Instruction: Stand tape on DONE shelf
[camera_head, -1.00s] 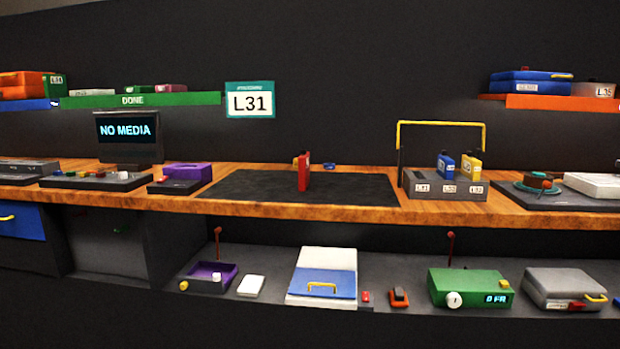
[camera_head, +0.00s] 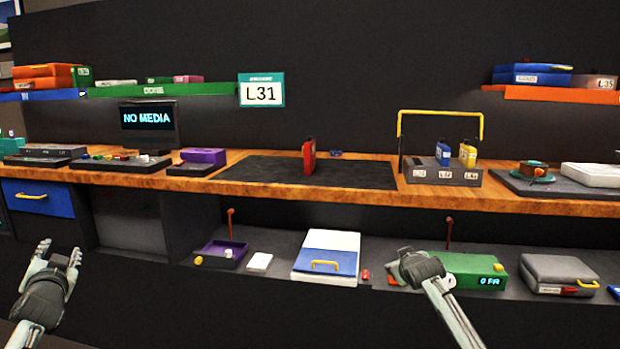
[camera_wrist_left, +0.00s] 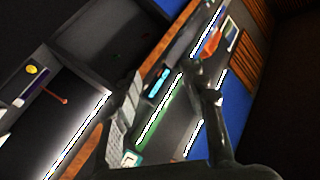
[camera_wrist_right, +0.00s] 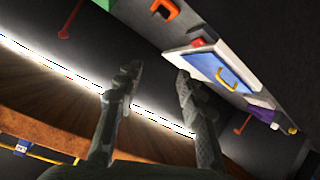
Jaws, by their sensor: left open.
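A red tape (camera_head: 309,157) stands upright on the black mat (camera_head: 260,172) on the wooden bench. A blue tape (camera_head: 442,154) and a yellow tape (camera_head: 468,154) stand in the grey caddy (camera_head: 445,176) with the yellow handle. The green DONE shelf (camera_head: 215,89) is on the wall at upper left. My left gripper (camera_head: 58,252) is open and empty, below and in front of the bench at far left. My right gripper (camera_head: 406,262) is low right, in front of the lower shelf. Its fingers are apart and empty in the right wrist view (camera_wrist_right: 158,80).
Small boxes lie on the DONE shelf. The blue IN shelf (camera_head: 45,95) adjoins it. A NO MEDIA monitor (camera_head: 148,124) stands below it, beside a purple box (camera_head: 203,156). The lower shelf holds a blue-and-white case (camera_head: 326,265) and a green device (camera_head: 475,271).

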